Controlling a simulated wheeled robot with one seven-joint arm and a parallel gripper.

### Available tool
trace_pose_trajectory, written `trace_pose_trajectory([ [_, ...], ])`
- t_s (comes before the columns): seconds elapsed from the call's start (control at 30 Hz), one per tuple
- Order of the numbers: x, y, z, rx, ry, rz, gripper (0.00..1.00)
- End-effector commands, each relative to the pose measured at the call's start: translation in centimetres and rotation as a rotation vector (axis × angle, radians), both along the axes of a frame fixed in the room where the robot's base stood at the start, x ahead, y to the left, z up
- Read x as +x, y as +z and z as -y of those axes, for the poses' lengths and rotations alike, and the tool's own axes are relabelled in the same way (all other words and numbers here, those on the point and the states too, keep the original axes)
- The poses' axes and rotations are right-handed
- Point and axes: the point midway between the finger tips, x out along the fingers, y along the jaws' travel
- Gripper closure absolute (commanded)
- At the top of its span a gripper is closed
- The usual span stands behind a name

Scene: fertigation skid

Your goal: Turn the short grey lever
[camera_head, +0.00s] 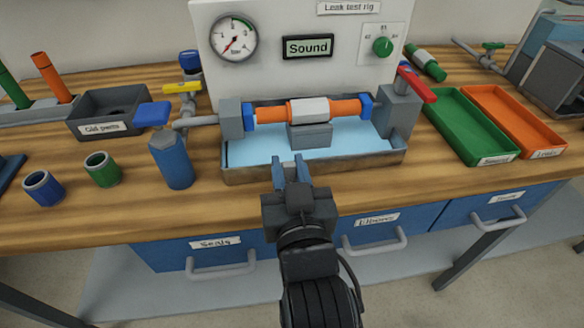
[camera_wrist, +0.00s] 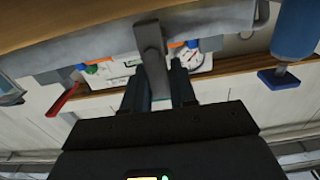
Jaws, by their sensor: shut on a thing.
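The short grey lever (camera_wrist: 149,42) is at the front wall of the water tray (camera_head: 240,175). In the wrist view it runs down between the fingers of my gripper (camera_wrist: 158,82). My gripper also shows in the head view (camera_head: 291,172), at the tray's front edge, and it is shut on the lever. In the head view my fingers mostly hide the lever. The lever's far end between the fingers is partly hidden in the wrist view.
Above the tray, an orange tube (camera_head: 345,107) is clamped between blue fittings. A red-handled valve (camera_head: 415,84) is at right, and a blue bottle with a blue lever (camera_head: 172,160) at left. Green (camera_head: 470,125) and orange trays (camera_head: 515,120) lie right. Drawer handles (camera_head: 222,270) project below the bench.

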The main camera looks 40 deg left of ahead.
Motion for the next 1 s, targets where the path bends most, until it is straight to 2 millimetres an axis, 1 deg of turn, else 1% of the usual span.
trace_pose_trajectory([
  [0.03, -0.06, -0.24, 0.02, -0.010, -0.001, 0.004, 1.00],
  [0.57, -0.14, -0.28, -0.04, -0.027, 0.000, 0.024, 1.00],
  [0.6, -0.14, -0.28, -0.04, -0.027, 0.000, 0.023, 0.73],
  [0.63, -0.14, -0.28, -0.04, -0.027, 0.000, 0.023, 0.70],
  [0.67, -0.14, -0.27, -0.06, -0.027, 0.000, 0.023, 0.68],
  [0.9, -0.17, -0.15, -0.01, -0.024, 0.000, 0.024, 0.68],
  [1.0, -0.52, -0.17, 0.41, -0.023, 0.000, 0.024, 0.68],
])
